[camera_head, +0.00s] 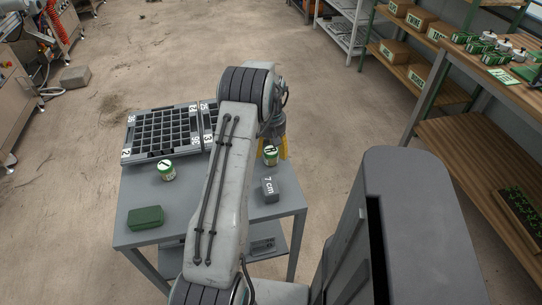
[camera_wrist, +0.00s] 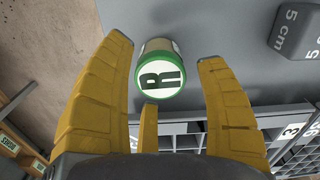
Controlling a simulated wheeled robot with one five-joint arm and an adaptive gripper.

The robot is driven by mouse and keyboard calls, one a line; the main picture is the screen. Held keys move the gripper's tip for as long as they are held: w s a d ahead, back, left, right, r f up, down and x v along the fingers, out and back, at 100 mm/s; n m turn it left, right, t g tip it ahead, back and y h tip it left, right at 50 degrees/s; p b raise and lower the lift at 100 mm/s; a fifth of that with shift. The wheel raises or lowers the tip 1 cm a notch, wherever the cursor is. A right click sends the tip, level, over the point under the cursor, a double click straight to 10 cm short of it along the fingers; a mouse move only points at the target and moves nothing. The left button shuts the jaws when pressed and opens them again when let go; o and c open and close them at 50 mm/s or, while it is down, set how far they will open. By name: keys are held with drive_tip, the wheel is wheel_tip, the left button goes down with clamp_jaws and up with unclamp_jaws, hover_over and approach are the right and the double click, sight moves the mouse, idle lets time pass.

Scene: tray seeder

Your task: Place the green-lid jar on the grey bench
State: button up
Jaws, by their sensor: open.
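In the head view, a jar (camera_head: 271,155) with a green-rimmed lid is near the right edge of the grey bench (camera_head: 192,213). My gripper (camera_head: 284,149) has yellow fingers and is beside it, partly hidden by my arm. In the wrist view, a green-rimmed jar (camera_wrist: 160,72) with a white lid top marked R lies ahead, between the spread fingers of my gripper (camera_wrist: 178,100). The fingers are open, with a gap on both sides of the lid. A second green-lid jar (camera_head: 166,169) stands on the bench, left of my arm.
A dark seed tray (camera_head: 160,135) and a green box (camera_head: 146,217) are on the bench. Wooden shelving (camera_head: 480,150) stands at right.

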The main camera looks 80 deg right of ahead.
sight(271, 150)
wheel_tip(271, 150, up, 8)
drive_tip(key=shift+r+b, duration=0.1)
drive_tip(key=shift+b, duration=0.5)
drive_tip(key=shift+r, duration=0.1)
